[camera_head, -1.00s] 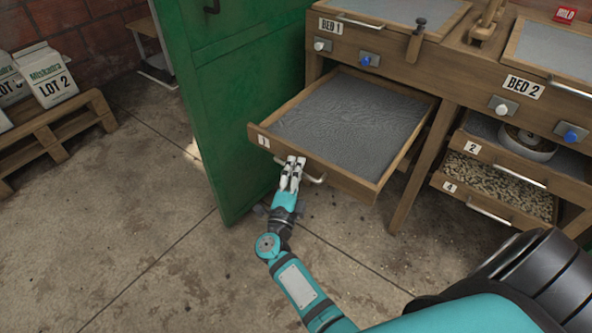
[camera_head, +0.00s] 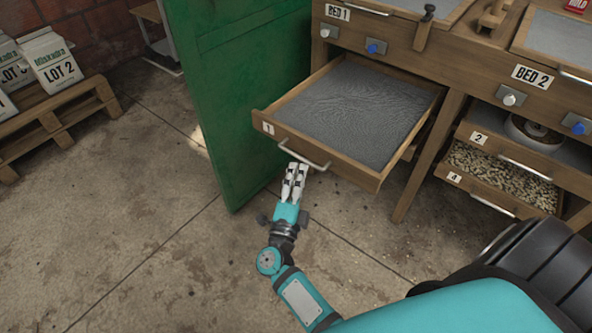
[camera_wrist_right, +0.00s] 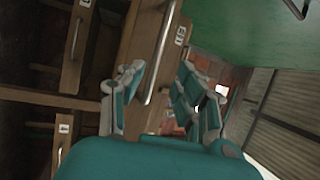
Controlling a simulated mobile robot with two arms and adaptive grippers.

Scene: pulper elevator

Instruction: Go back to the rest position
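My right gripper (camera_head: 294,172) is in front of the pulled-out drawer 1, just below its metal handle (camera_head: 304,156). In the right wrist view its two fingers (camera_wrist_right: 158,95) stand apart with nothing between them, and the handle (camera_wrist_right: 158,60) lies ahead of them. It looks clear of the handle. Drawer 1 (camera_head: 330,168) hangs open under the BED 1 panel and shows a bare grey mesh floor. My left gripper is in neither view.
A green metal door (camera_head: 238,110) stands close to the drawer's left side. Drawers 2 and 4 (camera_head: 500,178) are to the right, drawer 4 holding beans. A pallet (camera_head: 60,125) with LOT 2 bags is at far left. The floor in front is free.

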